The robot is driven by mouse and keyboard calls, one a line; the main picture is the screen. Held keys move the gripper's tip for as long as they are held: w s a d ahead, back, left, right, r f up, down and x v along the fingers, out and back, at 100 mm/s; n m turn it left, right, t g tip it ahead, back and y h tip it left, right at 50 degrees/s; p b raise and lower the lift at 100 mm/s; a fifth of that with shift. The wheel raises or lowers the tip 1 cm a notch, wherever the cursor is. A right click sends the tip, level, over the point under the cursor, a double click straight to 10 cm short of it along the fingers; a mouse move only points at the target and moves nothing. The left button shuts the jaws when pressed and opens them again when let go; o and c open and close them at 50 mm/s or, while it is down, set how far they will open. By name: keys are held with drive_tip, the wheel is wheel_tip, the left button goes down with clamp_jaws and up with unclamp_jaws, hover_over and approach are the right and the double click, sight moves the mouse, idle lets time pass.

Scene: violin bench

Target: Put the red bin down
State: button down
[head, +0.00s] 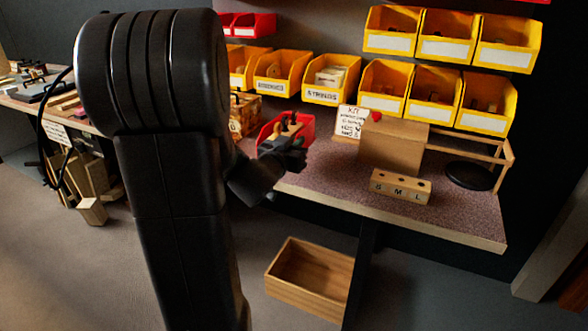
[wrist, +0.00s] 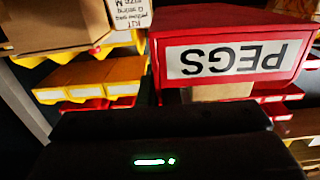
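The red bin (head: 307,134) is at the left part of the bench, beside the kit card, with small dark and wooden pieces in it. In the wrist view the red bin (wrist: 238,22) is close up, and its white PEGS label appears upside down. My gripper (head: 288,152) is right at the bin's near side and overlaps it in the head view. The fingertips are dark and not clear, so their hold on the bin cannot be made out. The bin's underside is hidden, so I cannot tell whether it touches the bench.
The bench top (head: 330,185) has bare room in front of the bin. A cardboard box (head: 393,150), an S M L block (head: 400,188) and a black disc (head: 470,176) stand to the right. Yellow bins (head: 335,80) line the back. A wooden crate (head: 310,280) lies on the floor.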

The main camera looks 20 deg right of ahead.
drive_tip(key=shift+f+b, duration=0.9)
drive_tip(key=shift+f, duration=1.7)
drive_tip(key=shift+f, duration=0.1)
drive_tip(key=shift+f, duration=0.15)
drive_tip(key=c, duration=1.6)
unclamp_jaws()
drive_tip(key=shift+c, duration=0.2)
drive_tip(key=shift+r, duration=0.25)
drive_tip(key=p+v, duration=0.1)
drive_tip(key=v, duration=1.1)
drive_tip(key=shift+p, duration=0.3)
drive_tip(key=shift+f, duration=0.1)
